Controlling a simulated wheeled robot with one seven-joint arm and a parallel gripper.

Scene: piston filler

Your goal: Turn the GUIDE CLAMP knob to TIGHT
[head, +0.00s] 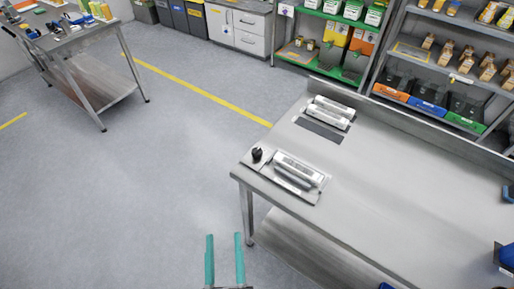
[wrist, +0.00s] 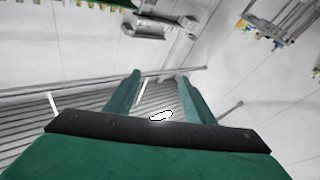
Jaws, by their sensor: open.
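The likely GUIDE CLAMP knob is a black knob (head: 257,154) on a metal plate at the near left corner of the steel bench (head: 390,190). Its marking and the TIGHT label are too small to read. Beside it on the same plate lies a silver cylinder unit (head: 298,170). My gripper (head: 224,236), with two teal fingers, is open and empty. In the head view it is below and left of the knob, apart from it. In the wrist view the fingers (wrist: 158,76) hold nothing between them, and I cannot make out the knob clearly.
A second silver unit (head: 332,112) sits farther back on the bench. The bench has a lower shelf (head: 300,245). Shelving with boxes and bins (head: 440,62) stands behind. Another table (head: 75,40) is at far left. The floor between is clear.

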